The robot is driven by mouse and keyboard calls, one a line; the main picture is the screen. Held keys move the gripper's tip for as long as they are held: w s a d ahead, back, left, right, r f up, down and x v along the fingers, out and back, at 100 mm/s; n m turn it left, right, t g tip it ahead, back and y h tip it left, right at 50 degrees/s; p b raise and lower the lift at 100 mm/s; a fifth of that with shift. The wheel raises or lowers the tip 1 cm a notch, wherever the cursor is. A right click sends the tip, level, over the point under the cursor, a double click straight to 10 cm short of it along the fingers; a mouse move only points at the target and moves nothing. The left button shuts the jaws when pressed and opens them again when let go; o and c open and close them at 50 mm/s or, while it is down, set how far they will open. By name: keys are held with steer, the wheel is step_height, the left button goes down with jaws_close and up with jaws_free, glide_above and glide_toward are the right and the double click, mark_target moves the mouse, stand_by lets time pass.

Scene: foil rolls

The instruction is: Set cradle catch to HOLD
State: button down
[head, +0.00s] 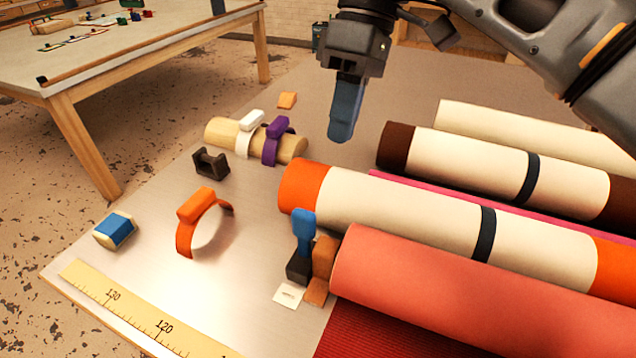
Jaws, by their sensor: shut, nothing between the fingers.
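The cradle catch, a blue lever (303,232) on a dark base (299,268), stands upright at the near-left end of the rolls. A brown-orange block (322,262) is beside it, close to the end of a salmon roll (450,285). A small white label (289,295) lies in front of the base; its print is too small to read. My gripper (342,132) is shut and empty, fingers pointing down. In the picture it is above and right of the lever, apart from it.
Rolls with orange ends (390,215) and brown ends (470,165) lie at right. An orange open clamp (186,238), a dark bracket (211,162), a blue-topped block (114,230) and a dowel (222,131) with white and purple clamps stand left. A yellow ruler (140,312) edges the front.

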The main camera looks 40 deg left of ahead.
mark_target(305, 235)
steer(key=shift+n+h, duration=0.3)
steer(key=shift+h, duration=0.2)
steer(key=x, duration=0.3)
steer(key=s+x, duration=0.1)
steer(key=x, duration=0.3)
steer(key=s+a+x, duration=0.1)
steer(key=x, duration=0.2)
steer(key=shift+s+r, duration=0.15)
steer(key=shift+r, duration=0.1)
steer(key=shift+s+a, duration=0.1)
